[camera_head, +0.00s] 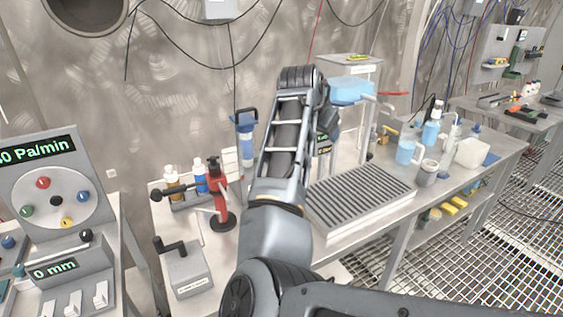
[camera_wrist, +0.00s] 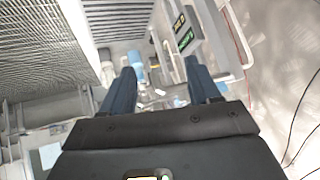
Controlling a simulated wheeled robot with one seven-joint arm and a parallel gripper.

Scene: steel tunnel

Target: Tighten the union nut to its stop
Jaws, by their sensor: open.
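My gripper (camera_wrist: 161,85) is open in the wrist view, with its two dark blue fingers well apart. Small blurred fittings show beyond and between the fingertips, with nothing held. I cannot pick out the union nut for certain in either view. In the head view my raised arm covers the middle of the bench, and the fingertips are hidden behind it.
A ribbed tray (camera_head: 362,196) lies on the bench right of my arm. A red stand (camera_head: 219,196) and bottles (camera_head: 200,178) stand left of it. A blue-capped filter (camera_head: 246,137) hangs behind. A jug (camera_head: 407,148) and cup (camera_head: 427,173) stand right. Grated floor (camera_head: 490,245) is open at right.

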